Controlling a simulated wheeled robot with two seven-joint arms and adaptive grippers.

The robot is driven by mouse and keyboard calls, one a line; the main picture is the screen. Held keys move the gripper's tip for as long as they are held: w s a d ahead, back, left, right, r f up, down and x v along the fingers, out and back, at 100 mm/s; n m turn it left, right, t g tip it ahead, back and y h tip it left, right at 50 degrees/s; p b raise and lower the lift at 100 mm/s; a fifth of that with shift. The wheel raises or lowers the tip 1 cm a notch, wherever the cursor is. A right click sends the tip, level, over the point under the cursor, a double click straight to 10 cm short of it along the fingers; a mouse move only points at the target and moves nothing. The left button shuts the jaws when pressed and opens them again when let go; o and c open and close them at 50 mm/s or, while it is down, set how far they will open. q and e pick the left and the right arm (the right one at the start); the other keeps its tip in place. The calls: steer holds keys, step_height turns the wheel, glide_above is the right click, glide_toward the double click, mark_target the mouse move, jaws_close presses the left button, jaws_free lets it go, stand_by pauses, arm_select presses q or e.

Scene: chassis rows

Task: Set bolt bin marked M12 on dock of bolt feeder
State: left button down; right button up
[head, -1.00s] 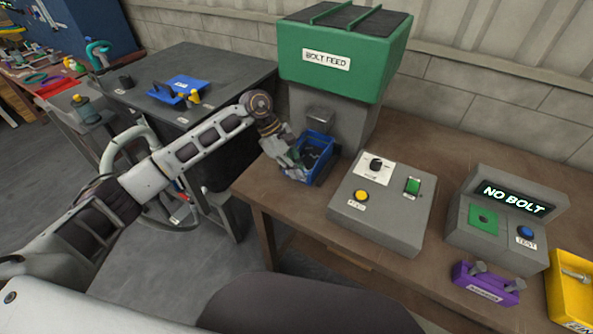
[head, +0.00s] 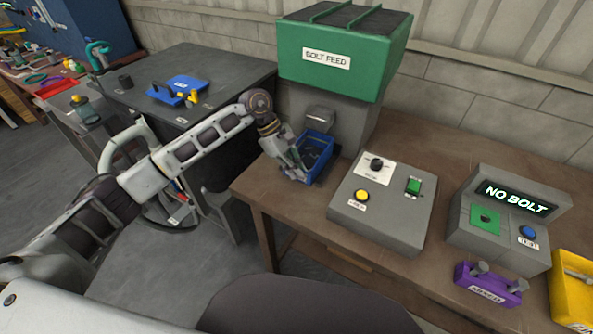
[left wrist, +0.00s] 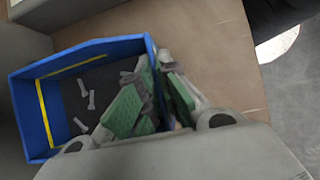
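The blue bolt bin (head: 321,141) is at the foot of the bolt feeder (head: 335,110), just below its grey spout. In the left wrist view the bin (left wrist: 88,48) shows a yellow stripe inside and several small bolts on its dark floor. No M12 mark is readable. My left gripper (head: 298,172) is at the bin's near left side. Its green-padded fingers (left wrist: 158,78) straddle one bin wall and look closed on it. The dock is mostly hidden by bin and gripper, so I cannot tell whether the bin rests on it. My right gripper is not in view.
A grey control box (head: 383,205) with a yellow button and green switch stands right of the bin. Beyond it are a NO BOLT tester (head: 505,225), a purple holder (head: 487,287) and a yellow bin (head: 575,300). A dark side table (head: 220,75) carries a blue tray (head: 187,84).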

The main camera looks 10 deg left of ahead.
arm_select(q)
steer(key=shift+f+b, duration=0.3)
steer(key=shift+b, duration=0.2)
stand_by(0.4)
steer(key=c, duration=1.6)
jaws_free()
steer(key=shift+o, duration=0.2)
steer(key=shift+a, duration=0.1)
steer(key=v, duration=1.2)
